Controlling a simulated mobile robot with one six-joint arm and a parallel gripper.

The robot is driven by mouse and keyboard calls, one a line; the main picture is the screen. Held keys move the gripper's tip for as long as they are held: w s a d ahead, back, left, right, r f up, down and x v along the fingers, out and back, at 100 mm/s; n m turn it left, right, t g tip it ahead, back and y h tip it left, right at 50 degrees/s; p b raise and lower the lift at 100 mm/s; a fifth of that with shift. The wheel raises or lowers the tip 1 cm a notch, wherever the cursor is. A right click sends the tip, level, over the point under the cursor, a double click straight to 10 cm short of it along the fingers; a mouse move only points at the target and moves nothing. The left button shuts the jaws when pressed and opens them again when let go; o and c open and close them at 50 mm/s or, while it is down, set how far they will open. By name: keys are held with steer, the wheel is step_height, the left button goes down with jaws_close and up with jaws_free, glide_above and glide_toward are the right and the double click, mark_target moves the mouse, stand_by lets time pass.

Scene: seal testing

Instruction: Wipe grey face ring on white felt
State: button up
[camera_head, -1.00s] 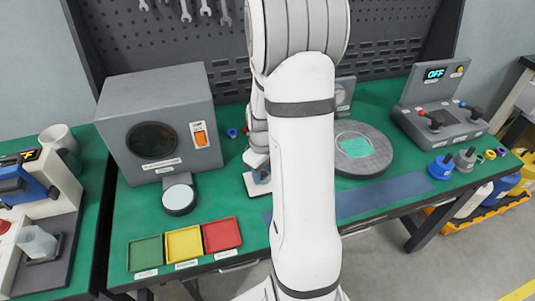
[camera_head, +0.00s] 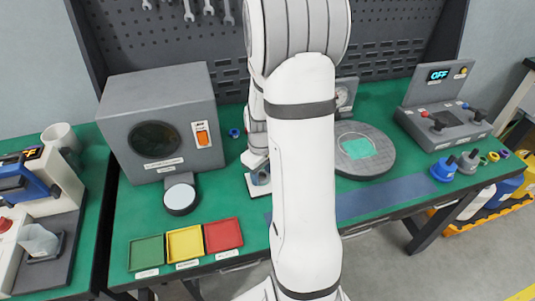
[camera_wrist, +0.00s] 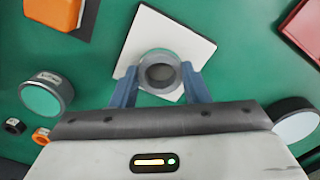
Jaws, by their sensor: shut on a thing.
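My gripper (camera_wrist: 158,78) is shut on the grey face ring (camera_wrist: 160,68), with a blue finger on either side of it. The ring's round opening faces the wrist camera. The white felt (camera_wrist: 142,38) is a pale square on the green bench, directly behind the ring in the wrist view. I cannot tell whether the ring touches it. In the head view the felt (camera_head: 258,190) shows left of my arm, with my gripper (camera_head: 260,178) over it. My arm hides part of that area.
Green (camera_head: 146,252), yellow (camera_head: 185,243) and red (camera_head: 223,235) trays lie at the front. A grey box (camera_head: 158,95) with an orange switch and a round pad (camera_head: 180,196) stand left. A grey turntable (camera_head: 380,160) and a blue strip (camera_head: 385,195) are right of my arm.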

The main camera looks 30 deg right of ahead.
steer(key=r, duration=0.1)
steer(key=a+r+p, duration=0.1)
steer(key=w, duration=0.1)
steer(key=shift+a+r, duration=0.25)
steer(key=shift+r, duration=0.15)
steer(key=shift+s+r+p, duration=0.25)
steer(key=shift+r+p, duration=0.1)
steer(key=shift+p, duration=0.15)
step_height(320, 180, up, 5)
steer(key=p, duration=0.3)
steer(key=shift+f, duration=0.15)
